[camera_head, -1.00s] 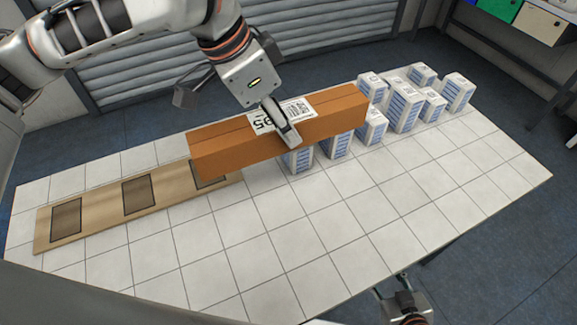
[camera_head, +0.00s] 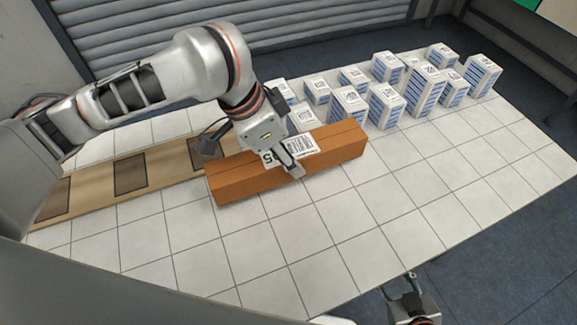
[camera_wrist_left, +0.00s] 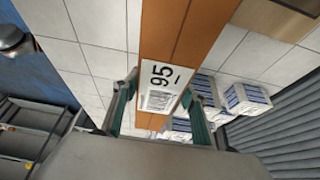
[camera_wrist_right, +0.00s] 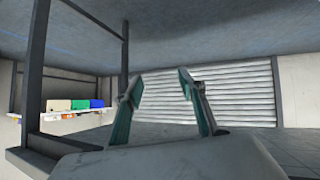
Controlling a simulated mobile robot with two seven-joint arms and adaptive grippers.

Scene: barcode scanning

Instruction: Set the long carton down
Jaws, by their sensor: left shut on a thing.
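The long carton (camera_head: 235,184) is an orange-brown box with a white label on top, in the middle of the head view. My left gripper (camera_head: 292,166) is shut on it across its width near the label. The carton (camera_wrist_left: 190,30) and its label marked 95 also show between the fingers (camera_wrist_left: 158,100) in the left wrist view. I cannot tell whether its underside touches the table. My right gripper (camera_head: 408,290) is at the bottom edge of the head view, off the table. Its fingers (camera_wrist_right: 160,92) are apart and empty in the right wrist view.
Several white and blue boxes (camera_head: 388,105) stand behind and to the right of the carton. A wooden board (camera_head: 98,186) with dark squares lies at the left. The white tiled table (camera_head: 400,220) is clear in front and to the right.

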